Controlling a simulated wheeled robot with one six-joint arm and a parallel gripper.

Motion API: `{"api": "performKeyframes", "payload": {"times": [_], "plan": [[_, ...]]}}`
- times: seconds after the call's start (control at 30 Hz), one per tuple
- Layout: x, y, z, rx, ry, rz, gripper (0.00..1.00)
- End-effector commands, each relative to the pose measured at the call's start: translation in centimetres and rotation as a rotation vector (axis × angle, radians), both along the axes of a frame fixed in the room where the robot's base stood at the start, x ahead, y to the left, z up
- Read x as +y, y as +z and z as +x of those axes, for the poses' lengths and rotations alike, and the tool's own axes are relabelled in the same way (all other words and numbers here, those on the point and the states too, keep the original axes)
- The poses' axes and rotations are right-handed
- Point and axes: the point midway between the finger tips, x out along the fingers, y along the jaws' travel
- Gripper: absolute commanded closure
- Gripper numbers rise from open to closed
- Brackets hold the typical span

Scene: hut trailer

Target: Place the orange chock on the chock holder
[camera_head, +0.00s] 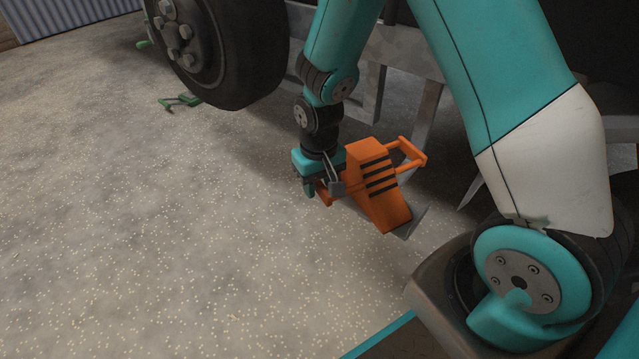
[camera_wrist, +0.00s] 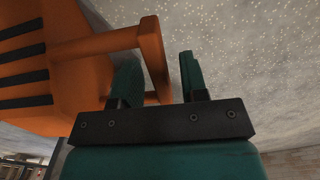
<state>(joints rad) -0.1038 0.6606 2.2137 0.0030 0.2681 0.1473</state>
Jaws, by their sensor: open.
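The orange chock (camera_head: 368,172) with black stripes is tilted beside the trailer frame, clear of the open floor. A grey metal plate (camera_head: 411,225), which looks like part of the chock holder, shows at its lower right edge; most of it is hidden behind the chock, so I cannot tell how fully they meet. My gripper (camera_head: 322,188) is at the chock's left side, by its handle. In the wrist view, the chock (camera_wrist: 82,88) fills the left side. The end bar of its handle lies between the two spread fingers of my gripper (camera_wrist: 160,76), with a gap to the right finger.
A black trailer wheel (camera_head: 245,55) stands at the upper left. A green object (camera_head: 182,101) lies on the floor near it. Grey frame struts (camera_head: 425,115) stand behind the chock. The speckled floor (camera_head: 130,230) on the left is clear.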

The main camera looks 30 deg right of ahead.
Motion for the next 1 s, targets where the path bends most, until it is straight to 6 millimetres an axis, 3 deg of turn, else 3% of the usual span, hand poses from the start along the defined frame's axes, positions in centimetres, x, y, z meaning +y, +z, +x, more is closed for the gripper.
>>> {"api": "performKeyframes", "payload": {"times": [0.03,0.3,0.6,0.73,0.87,1.0], "plan": [[0.0,1.5,0.1,-0.003,0.000,0.000,0.60],[0.0,7.7,0.0,-0.002,0.000,0.000,0.60],[0.1,11.4,0.0,-0.003,0.002,0.002,0.60],[1.4,13.8,-0.7,-0.018,0.040,0.037,0.60],[4.6,18.9,-3.5,-0.047,0.158,0.127,0.60],[8.0,24.5,-8.9,-0.077,0.340,0.234,0.60]]}}
